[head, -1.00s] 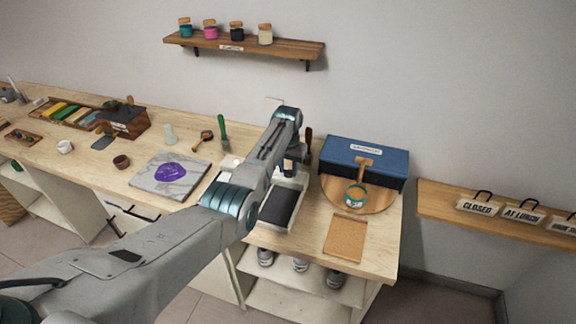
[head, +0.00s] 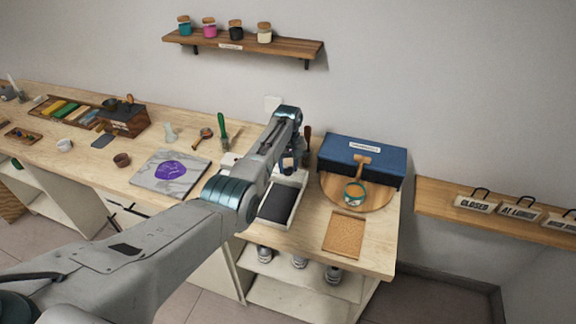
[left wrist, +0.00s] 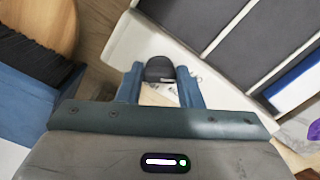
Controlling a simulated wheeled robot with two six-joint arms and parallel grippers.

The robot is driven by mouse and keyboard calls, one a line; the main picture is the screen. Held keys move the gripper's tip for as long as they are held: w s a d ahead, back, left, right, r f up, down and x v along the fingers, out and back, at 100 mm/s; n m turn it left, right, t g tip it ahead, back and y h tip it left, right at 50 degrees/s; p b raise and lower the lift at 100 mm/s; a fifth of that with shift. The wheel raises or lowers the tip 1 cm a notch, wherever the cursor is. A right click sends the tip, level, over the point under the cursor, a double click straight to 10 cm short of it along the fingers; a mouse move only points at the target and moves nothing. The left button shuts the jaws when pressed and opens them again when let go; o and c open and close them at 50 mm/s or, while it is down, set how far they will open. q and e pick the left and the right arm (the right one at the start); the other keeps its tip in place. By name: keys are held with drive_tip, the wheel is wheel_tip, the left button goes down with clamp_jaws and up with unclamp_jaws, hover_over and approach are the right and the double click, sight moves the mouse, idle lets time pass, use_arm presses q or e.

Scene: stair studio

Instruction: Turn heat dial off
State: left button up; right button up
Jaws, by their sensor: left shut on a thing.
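The heat dial is a dark rounded knob (left wrist: 160,69) on a white surface in the left wrist view. My left gripper (left wrist: 160,88) has its two blue fingers on either side of the knob and is shut on it. Small marks show on the white surface beside the knob, too small to read. In the head view my left gripper (head: 289,163) is at the back of a white tray-like unit (head: 268,228) with a dark pad (head: 279,202). My arm hides the dial there. My right gripper is not in view.
A blue case (head: 362,158) and a round wooden board (head: 378,203) stand just right of the gripper. A green-handled tool (head: 222,128) and a marble slab (head: 150,183) with a purple patch lie to the left. A cork mat (head: 343,234) lies in front.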

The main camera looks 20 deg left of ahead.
sight(288, 168)
use_arm(q)
drive_tip(key=shift+w+r, duration=0.1)
drive_tip(key=shift+r, duration=0.05)
drive_tip(key=o, duration=1)
wheel_tip(288, 168, up, 11)
drive_tip(key=b, duration=0.3)
